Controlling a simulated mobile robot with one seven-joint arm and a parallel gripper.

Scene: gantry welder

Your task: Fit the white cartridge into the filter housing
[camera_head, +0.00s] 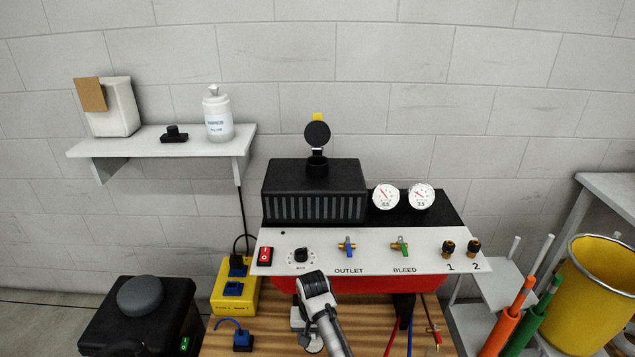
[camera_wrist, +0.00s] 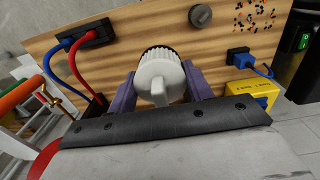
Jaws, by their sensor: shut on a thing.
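In the wrist view, my gripper (camera_wrist: 158,78) is shut on a white piece (camera_wrist: 157,90) with a raised tab, which I take for the cartridge; a purple-grey finger stands on each side. A black ridged ring (camera_wrist: 158,51) shows behind its far edge. I cannot tell whether the ring belongs to it or is the housing, nor whether the piece touches the wooden top (camera_wrist: 115,58). In the head view, my arm hides most of this spot. I cannot identify the filter housing for sure. A black box (camera_head: 315,190) has a collar with a raised round lid (camera_head: 317,134) on top.
A control panel (camera_head: 360,251) with gauges and valves stands behind my arm. A yellow socket box (camera_head: 236,289) is on the left and a blue plug (camera_head: 243,341) lies near it. A grey knob (camera_wrist: 200,15) shows on the wood. A yellow bin (camera_head: 590,295) stands right.

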